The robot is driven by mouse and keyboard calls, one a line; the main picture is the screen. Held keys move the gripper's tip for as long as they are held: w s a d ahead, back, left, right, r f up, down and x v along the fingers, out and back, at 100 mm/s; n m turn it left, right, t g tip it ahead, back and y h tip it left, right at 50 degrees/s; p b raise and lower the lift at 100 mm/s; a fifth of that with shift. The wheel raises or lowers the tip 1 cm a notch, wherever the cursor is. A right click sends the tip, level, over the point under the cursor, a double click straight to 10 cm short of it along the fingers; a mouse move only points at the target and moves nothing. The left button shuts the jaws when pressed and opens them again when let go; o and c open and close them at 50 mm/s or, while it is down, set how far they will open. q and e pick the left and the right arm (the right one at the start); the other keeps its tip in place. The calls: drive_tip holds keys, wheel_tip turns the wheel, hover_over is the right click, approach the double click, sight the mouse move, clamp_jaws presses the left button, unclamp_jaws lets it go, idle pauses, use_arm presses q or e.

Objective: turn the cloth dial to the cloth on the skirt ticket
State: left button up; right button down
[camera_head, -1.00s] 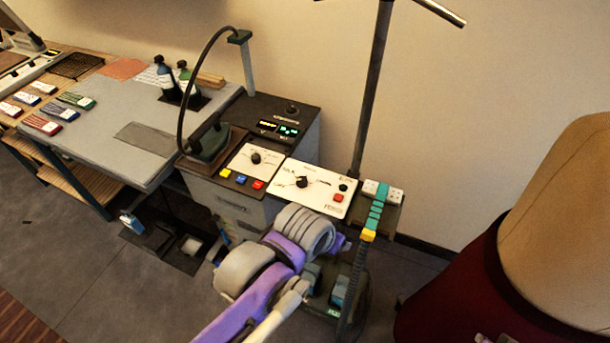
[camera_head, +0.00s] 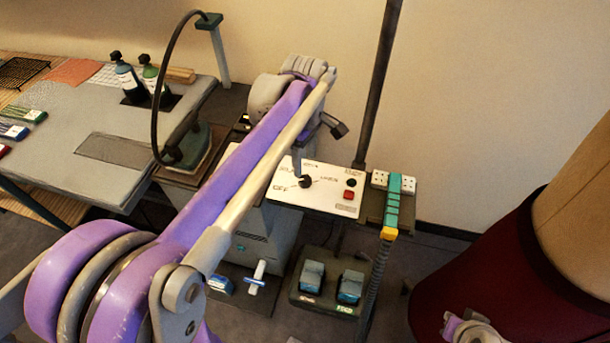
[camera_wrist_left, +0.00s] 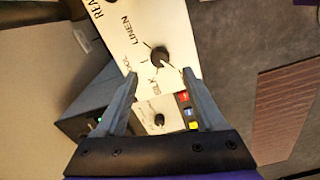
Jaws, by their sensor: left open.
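The cloth dial (camera_head: 306,182) is a black knob on a white panel (camera_head: 335,203), with OFF and LINEN lettering around it. In the left wrist view the dial (camera_wrist_left: 158,57) sits just beyond and between my fingertips, apart from them as far as I can tell. My left gripper (camera_wrist_left: 160,78) is open and empty. In the head view my left arm reaches over the ironing station and hides most of that gripper; one dark finger (camera_head: 297,161) shows beside the dial. A dark red skirt (camera_head: 480,260) hangs on the dress form at right. I see no readable ticket on it.
A red button (camera_head: 349,195) is right of the dial. A second knob (camera_wrist_left: 159,120) with coloured buttons is close by in the wrist view. A dark pole (camera_head: 378,90) and a teal strip (camera_head: 394,200) stand right of the panel. Pedals (camera_head: 350,287) are below.

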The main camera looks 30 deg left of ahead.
sight(305, 179)
use_arm(q)
wheel_tip(305, 179, down, 7)
drive_tip(key=shift+r, duration=0.1)
idle(0.3)
clamp_jaws()
